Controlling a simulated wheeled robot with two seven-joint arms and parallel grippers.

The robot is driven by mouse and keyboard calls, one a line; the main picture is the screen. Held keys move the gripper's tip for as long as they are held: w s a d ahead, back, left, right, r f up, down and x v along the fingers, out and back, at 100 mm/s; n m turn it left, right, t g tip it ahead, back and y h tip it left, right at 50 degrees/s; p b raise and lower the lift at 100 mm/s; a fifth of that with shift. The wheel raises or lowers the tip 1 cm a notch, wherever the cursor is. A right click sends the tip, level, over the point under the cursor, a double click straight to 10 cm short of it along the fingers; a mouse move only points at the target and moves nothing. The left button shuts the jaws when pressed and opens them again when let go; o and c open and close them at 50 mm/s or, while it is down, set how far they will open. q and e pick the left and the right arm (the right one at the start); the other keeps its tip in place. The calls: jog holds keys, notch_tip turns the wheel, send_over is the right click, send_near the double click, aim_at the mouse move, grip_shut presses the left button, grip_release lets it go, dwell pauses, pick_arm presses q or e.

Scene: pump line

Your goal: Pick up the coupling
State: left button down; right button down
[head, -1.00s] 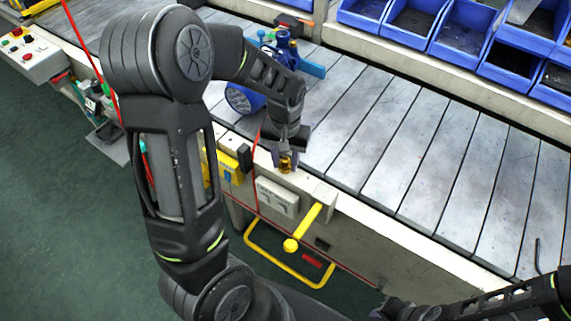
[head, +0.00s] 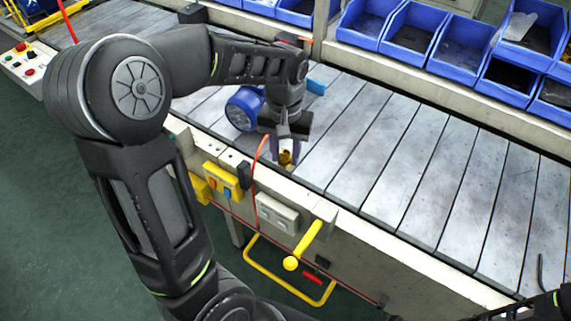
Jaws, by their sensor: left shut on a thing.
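The coupling (head: 286,158) is a small brass-coloured piece in the head view, held between the fingertips of my left gripper (head: 287,154). The gripper points down and is shut on it, over the near edge of the slatted conveyor. The fingers cover part of the coupling. I cannot tell exactly how far it is above the surface. Only a part of my right arm shows at the lower right corner; its gripper is not in view.
A blue pump motor (head: 243,108) lies on the conveyor (head: 405,175) just behind my left gripper, partly hidden by it. Blue bins (head: 455,45) line the back. A yellow handle (head: 305,243) and control boxes (head: 277,212) sit on the near side. The conveyor's right part is mostly clear.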

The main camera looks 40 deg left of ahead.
pick_arm(q)
jog(key=shift+r, duration=0.25)
dwell(0.4)
jog(key=w+d+m, duration=0.1)
jog(key=w+d, duration=0.2)
jog(key=d, duration=0.1)
jog(key=w+d+f+m, duration=0.1)
jog(key=w+d, duration=0.2)
jog(key=d, duration=0.1)
jog(key=w+d+f+m, duration=0.1)
jog(key=w+d, duration=0.3)
jog(key=shift+w+d+f+m, duration=0.1)
jog(key=shift+d+f+m, duration=0.1)
jog(key=shift+m, duration=0.2)
jog(key=shift+d, duration=0.1)
